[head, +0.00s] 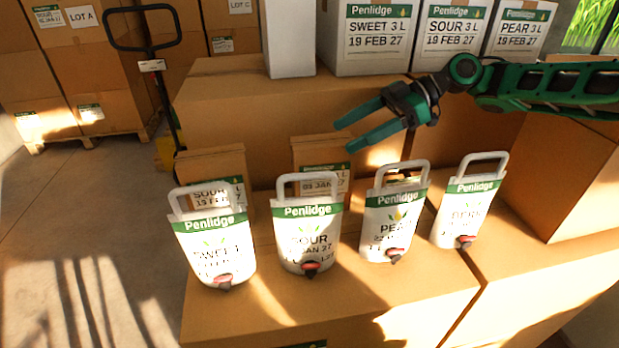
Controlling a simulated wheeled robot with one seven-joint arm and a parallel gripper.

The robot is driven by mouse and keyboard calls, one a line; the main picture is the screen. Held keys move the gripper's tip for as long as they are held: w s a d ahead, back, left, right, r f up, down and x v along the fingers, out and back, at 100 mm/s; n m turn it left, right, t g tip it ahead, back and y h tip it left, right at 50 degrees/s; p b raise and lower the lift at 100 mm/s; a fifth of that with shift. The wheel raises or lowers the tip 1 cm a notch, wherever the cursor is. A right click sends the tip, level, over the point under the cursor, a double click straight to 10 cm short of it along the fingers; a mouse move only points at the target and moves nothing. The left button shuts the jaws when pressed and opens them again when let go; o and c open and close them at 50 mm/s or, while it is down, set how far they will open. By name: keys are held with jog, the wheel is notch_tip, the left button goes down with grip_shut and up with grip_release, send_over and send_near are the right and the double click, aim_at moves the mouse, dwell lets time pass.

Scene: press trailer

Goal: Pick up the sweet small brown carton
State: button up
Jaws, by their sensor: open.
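Two small brown cartons stand on the front boxes, behind the row of pouches. The left carton (214,164) reads SOUR, 19 FEB 27, with its lower part hidden by a pouch. My gripper (343,137) is open and empty, reaching in from the right. Its fingertips point left, near the middle carton's upper right in the picture; I cannot tell how far apart they are.
White pouches with handles, SWEET (214,245), SOUR (309,238), PEAR (391,226) and another (467,212), stand in front. Large white cartons, including SWEET 3 L (375,40), stand behind on big brown boxes. A pallet jack (150,65) is at left, beside open floor.

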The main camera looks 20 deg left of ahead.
aim_at(322, 158)
jog(key=shift+s+a+f, duration=0.6)
jog(key=shift+a+f, duration=0.35)
jog(key=shift+f, duration=0.15)
jog(key=shift+s+a+f, duration=0.55)
jog(key=shift+a+f, duration=0.4)
jog(key=shift+f, duration=0.1)
jog(key=shift+s+a+f, duration=0.6)
jog(key=shift+a+f, duration=0.35)
jog(key=shift+f, duration=0.15)
jog(key=shift+r, duration=0.1)
grip_shut()
